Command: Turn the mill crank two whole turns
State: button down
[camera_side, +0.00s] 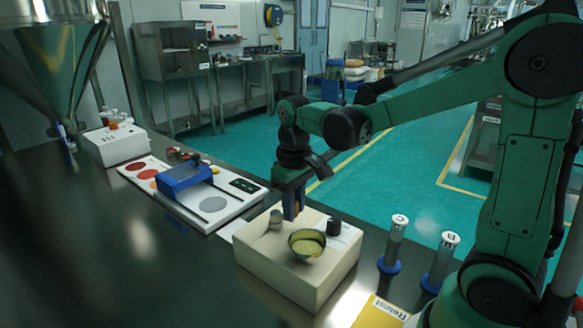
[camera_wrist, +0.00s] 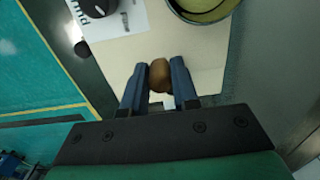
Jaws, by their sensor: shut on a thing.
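The mill is a cream box (camera_side: 300,275) on the dark bench in the side view, with its pale top (camera_wrist: 205,75) also in the wrist view. A bowl with yellowish contents (camera_side: 307,244) sits on top. My gripper (camera_side: 293,212) points down at the box's far edge. In the wrist view its blue fingers (camera_wrist: 159,85) are shut on a round brown knob (camera_wrist: 159,72), seemingly the crank's grip. The crank arm is not visible. A black knob (camera_side: 334,226) and a small grey cylinder (camera_side: 275,219) stand on the box top.
Two clear tubes with blue bases, C (camera_side: 393,245) and B (camera_side: 440,262), stand right of the mill. A white board with a blue block (camera_side: 185,178) lies to the left. A steel hopper (camera_side: 62,60) hangs at the far left.

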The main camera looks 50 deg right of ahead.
aim_at(267, 238)
jog(key=shift+a, duration=0.1)
jog(key=shift+a, duration=0.85)
jog(key=shift+w+a, duration=0.4)
jog(key=shift+a, duration=0.4)
jog(key=shift+w+a, duration=0.5)
jog(key=shift+w, duration=0.4)
